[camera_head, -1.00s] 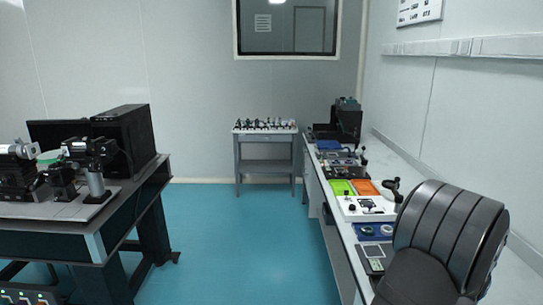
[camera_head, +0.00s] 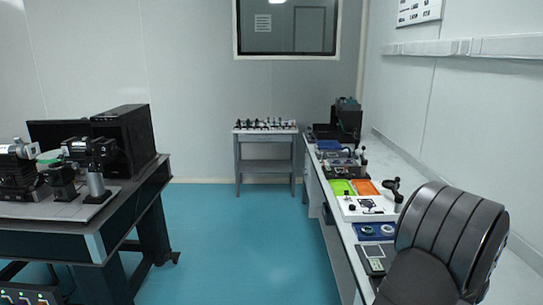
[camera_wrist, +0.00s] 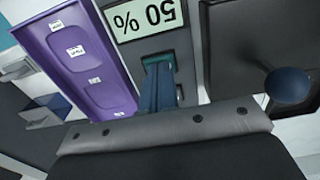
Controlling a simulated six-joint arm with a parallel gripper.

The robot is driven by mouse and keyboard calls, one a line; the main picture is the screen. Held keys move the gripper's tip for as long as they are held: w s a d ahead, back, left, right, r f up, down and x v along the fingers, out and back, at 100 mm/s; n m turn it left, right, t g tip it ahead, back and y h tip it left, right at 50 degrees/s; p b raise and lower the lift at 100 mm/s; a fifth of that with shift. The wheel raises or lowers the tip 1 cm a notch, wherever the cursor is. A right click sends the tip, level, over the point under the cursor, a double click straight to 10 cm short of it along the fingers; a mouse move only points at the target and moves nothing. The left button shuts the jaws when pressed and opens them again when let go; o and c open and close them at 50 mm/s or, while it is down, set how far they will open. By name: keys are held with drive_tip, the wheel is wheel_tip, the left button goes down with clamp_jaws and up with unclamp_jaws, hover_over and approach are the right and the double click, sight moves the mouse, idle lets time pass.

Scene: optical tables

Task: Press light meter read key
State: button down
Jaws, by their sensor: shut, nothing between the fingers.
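The light meter appears in the wrist view as a dark grey device with a pale display (camera_wrist: 147,18) that reads "50 %" upside down. In the head view, a small dark device with a pale screen (camera_head: 374,252), seemingly the same meter, lies on the near part of the right bench. My gripper (camera_wrist: 158,64) is shut and empty, with its teal-tipped fingers over the meter's face just beside the display. The fingers hide the face under them, so I cannot see the read key or tell whether they touch. My gripper is hidden in the head view.
A purple tray (camera_wrist: 75,58) with labelled compartments lies left of the meter in the wrist view. A clear bluish block (camera_wrist: 45,108) is farther left. A dark blue round knob (camera_wrist: 288,86) stands at right. Green (camera_head: 341,187) and orange trays (camera_head: 366,187) sit farther along the bench.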

drive_tip(key=shift+r, duration=0.15)
wheel_tip(320, 180, up, 8)
idle(0.7)
drive_tip(key=shift+f, duration=4.15)
wheel_tip(320, 180, up, 22)
